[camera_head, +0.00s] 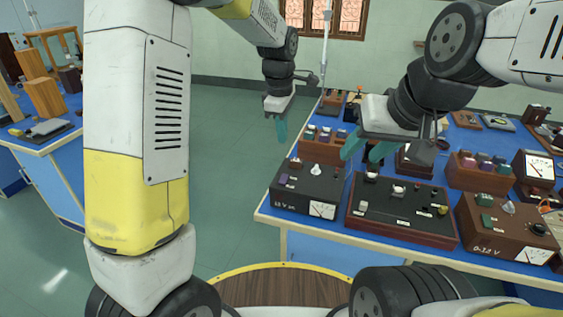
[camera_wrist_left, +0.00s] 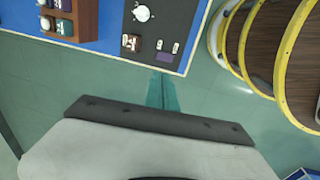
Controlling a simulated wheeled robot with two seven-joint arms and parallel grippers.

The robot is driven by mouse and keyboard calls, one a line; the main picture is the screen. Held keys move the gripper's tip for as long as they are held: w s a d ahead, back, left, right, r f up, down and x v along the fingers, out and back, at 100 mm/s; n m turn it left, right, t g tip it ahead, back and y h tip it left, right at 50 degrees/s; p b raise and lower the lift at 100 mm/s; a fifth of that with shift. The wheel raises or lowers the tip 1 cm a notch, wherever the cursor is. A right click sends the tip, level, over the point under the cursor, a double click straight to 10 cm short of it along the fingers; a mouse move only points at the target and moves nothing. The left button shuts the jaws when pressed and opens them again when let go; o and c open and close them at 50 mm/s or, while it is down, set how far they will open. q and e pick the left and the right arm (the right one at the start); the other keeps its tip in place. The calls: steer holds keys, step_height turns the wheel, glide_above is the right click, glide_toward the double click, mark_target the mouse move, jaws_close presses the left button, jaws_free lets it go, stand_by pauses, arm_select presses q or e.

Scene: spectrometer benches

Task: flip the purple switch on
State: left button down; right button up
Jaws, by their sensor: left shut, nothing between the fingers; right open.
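A black box (camera_head: 310,190) with a dial and a pale knob stands at the near left corner of the right bench. A small purple patch (camera_head: 284,179) is on its left end. In the left wrist view, the purple patch (camera_wrist_left: 164,57) lies beside small pale switch parts (camera_wrist_left: 167,45), whose position I cannot tell. My left gripper (camera_head: 281,130) is shut and empty, above the floor just off the bench's left edge. Its teal fingertips (camera_wrist_left: 162,90) also show in the left wrist view, close to the box's edge. My right gripper (camera_head: 363,150) is open and empty above the bench.
A wide dark panel (camera_head: 400,215) and a brown meter box (camera_head: 507,232) stand to the right. A wooden rack of coloured blocks (camera_head: 322,148) is behind the black box. Another blue bench (camera_head: 50,140) is at left. The floor between benches is clear.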

mark_target(284, 176)
stand_by(0.3)
arm_select(q)
steer(key=f, duration=0.4)
steer(key=w+f, duration=0.1)
steer(key=f, duration=0.8)
steer(key=shift+w+d+f, duration=0.3)
steer(key=shift+w+f, duration=0.1)
steer(key=shift+w+f+g, duration=0.2)
steer(key=shift+f+g, duration=0.1)
steer(key=shift+s, duration=0.2)
